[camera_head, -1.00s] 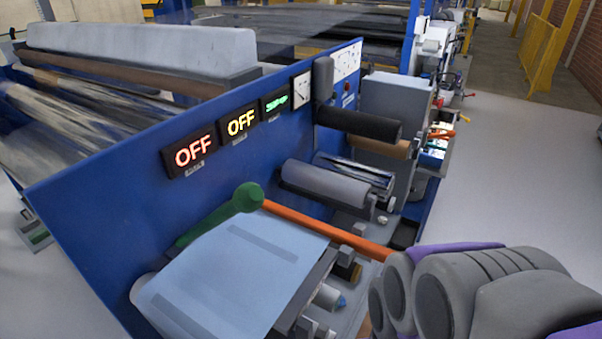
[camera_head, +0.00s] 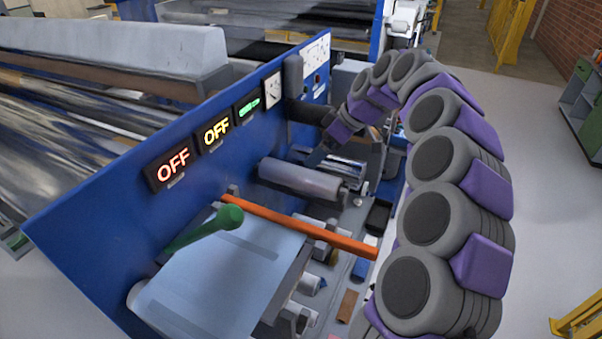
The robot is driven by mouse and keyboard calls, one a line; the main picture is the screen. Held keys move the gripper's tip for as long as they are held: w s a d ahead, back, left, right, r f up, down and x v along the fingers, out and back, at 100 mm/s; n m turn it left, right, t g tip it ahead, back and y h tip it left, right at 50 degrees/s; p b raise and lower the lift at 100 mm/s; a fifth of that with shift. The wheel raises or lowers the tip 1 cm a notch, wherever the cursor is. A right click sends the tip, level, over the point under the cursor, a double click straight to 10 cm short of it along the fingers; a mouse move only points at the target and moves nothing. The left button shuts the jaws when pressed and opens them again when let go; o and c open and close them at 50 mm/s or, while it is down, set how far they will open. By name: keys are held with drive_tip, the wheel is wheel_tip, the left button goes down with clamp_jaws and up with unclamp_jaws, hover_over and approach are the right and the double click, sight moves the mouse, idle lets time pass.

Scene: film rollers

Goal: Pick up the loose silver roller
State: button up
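A shiny silver roller (camera_head: 347,166) lies just behind the fixed grey roller (camera_head: 300,179), on the right side of the blue machine panel. Only part of it shows. My arm curves in from the lower right, over the right side of the machine, and bends down toward the silver roller. My gripper (camera_head: 322,157) is a dark shape at the arm's end, right above or at the silver roller. I cannot tell whether it touches the roller or whether its fingers are open or shut.
An orange bar (camera_head: 298,226) crosses in front of the rollers. A green lever (camera_head: 212,226) stands over a pale blue sheet (camera_head: 215,270).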

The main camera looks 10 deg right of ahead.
sight(306, 171)
drive_tip(key=shift+t, duration=0.3)
drive_tip(key=w+f, duration=0.2)
drive_tip(key=f, duration=0.1)
drive_tip(key=w+a+f, duration=0.1)
drive_tip(key=w+f, duration=0.1)
drive_tip(key=f, duration=0.2)
drive_tip(key=w+f, duration=0.2)
drive_tip(key=f, duration=0.1)
drive_tip(key=shift+w+a+f+p, duration=0.2)
drive_tip(key=shift+w+a+p, duration=0.05)
drive_tip(key=shift+p, duration=0.05)
drive_tip(key=shift+x, duration=3.1)
drive_tip(key=shift+r, duration=0.1)
drive_tip(key=shift+c, duration=0.5)
drive_tip(key=c, duration=1.4)
